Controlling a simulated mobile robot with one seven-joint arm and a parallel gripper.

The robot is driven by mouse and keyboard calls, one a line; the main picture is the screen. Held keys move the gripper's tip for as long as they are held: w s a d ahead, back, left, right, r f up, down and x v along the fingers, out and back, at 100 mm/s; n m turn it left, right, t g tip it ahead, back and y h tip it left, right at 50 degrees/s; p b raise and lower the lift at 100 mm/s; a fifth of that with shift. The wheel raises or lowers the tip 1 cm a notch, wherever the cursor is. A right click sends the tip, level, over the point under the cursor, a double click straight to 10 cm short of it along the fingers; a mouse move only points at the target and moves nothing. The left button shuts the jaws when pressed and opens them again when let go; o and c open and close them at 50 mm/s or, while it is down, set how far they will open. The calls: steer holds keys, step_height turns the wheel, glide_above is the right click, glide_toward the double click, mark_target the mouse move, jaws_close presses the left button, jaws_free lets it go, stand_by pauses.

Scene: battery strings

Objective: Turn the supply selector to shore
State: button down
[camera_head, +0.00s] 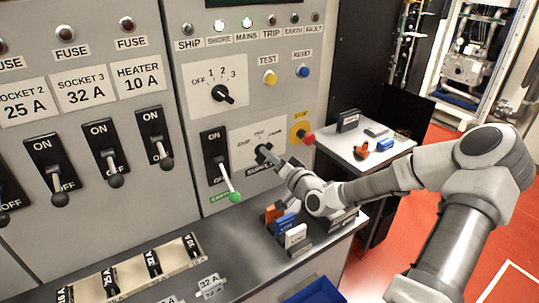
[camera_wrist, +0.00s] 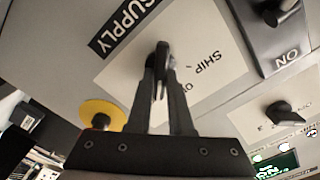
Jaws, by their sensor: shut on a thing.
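The supply selector is a black knob (camera_head: 261,150) on a white plate (camera_head: 243,136) on the grey panel. SHIP reads at the plate's left, and the other position labels are partly hidden or too small to read. My gripper (camera_head: 267,156) is at the knob, reaching in from the lower right. In the wrist view my gripper (camera_wrist: 161,62) has its two fingers shut on the knob (camera_wrist: 162,48), in front of the upside-down plate (camera_wrist: 205,40). The fingers hide most of the knob, so I cannot tell which position it points to.
A red stop button (camera_head: 307,138) on a yellow disc sits close right of the selector. A green-tipped lever (camera_head: 234,196) hangs at its left. The rotary switch (camera_head: 222,93) is above.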

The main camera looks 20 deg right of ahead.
steer(key=c, duration=0.8)
jaws_free()
steer(key=shift+s, duration=0.1)
steer(key=s+d, duration=0.1)
steer(key=s, duration=0.4)
steer(key=s+d, duration=0.1)
steer(key=s, duration=0.5)
steer(key=s+d, duration=0.1)
steer(key=s, duration=0.5)
steer(key=shift+d, duration=0.2)
steer(key=shift+w+a, duration=0.1)
